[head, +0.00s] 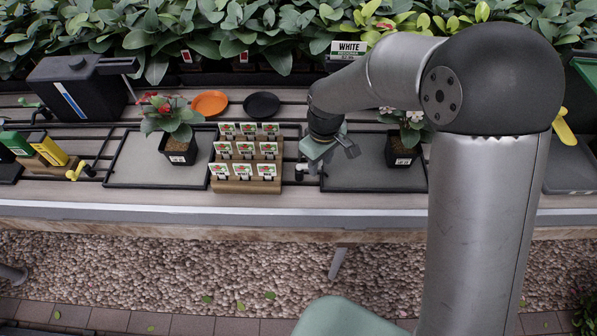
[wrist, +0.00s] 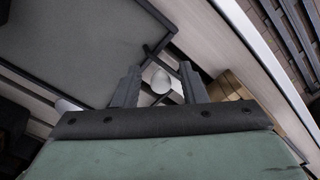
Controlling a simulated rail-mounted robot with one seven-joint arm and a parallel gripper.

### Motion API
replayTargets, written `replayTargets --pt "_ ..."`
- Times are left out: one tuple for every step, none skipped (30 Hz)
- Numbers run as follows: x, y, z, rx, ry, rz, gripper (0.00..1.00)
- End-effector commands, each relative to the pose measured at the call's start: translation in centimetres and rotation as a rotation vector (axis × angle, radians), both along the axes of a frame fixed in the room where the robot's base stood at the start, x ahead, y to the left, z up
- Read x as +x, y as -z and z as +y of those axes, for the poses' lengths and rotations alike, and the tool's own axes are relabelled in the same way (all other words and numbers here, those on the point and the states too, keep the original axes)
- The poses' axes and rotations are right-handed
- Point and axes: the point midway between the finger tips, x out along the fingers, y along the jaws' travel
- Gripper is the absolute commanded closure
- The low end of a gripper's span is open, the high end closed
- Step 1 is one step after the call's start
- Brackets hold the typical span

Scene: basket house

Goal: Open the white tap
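The white tap shows in the wrist view as a pale rounded knob (wrist: 161,82) on a dark pipe fitting. In the head view, a small white part of it (head: 302,168) shows just left of my gripper, between the seed-packet rack and the right tray. My gripper (wrist: 158,75) points down over the tap. Its two dark fingers stand apart, with the knob seen in the gap between them. I cannot tell whether either finger touches it. In the head view, my gripper's green body (head: 317,149) hides much of the tap.
A wooden rack of seed packets (head: 246,187) stands close to the left. A potted white-flowered plant (head: 402,155) stands on the right tray (head: 352,180). A yellow tap (head: 78,171) and a red-flowered plant (head: 177,140) are further left. A WHITE sign (head: 349,47) is behind.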

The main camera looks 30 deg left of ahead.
Motion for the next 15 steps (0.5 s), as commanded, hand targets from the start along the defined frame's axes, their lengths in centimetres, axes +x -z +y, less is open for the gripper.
replayTargets --pt "0.0 -0.8 0.0 0.001 0.0 -0.001 0.62" --pt "0.1 -1.1 0.0 0.002 0.001 -0.002 0.62" --pt "0.1 -1.6 0.0 0.002 0.001 -0.002 0.62" --pt "0.1 -2.0 0.0 0.002 0.001 -0.002 0.62" --pt "0.1 -2.4 0.0 0.001 0.001 -0.002 0.62" --pt "0.1 -2.9 0.0 0.001 0.001 -0.002 0.62" --pt "0.1 -3.3 0.0 0.001 0.001 -0.002 0.62" --pt "0.1 -3.7 0.0 0.002 0.001 -0.002 0.62" --pt "0.1 -4.2 0.0 0.002 0.001 -0.002 0.62" --pt "0.1 -4.5 0.0 0.002 0.001 -0.002 0.62" --pt "0.1 -4.9 0.0 0.002 0.001 -0.002 0.62" --pt "0.1 -5.4 0.0 0.002 0.0 -0.002 0.62" --pt "0.1 -5.7 0.0 0.002 0.0 -0.002 0.62" --pt "0.1 -6.0 0.0 0.002 0.0 -0.002 0.62" --pt "0.0 -6.4 0.0 0.002 0.0 -0.002 0.62"
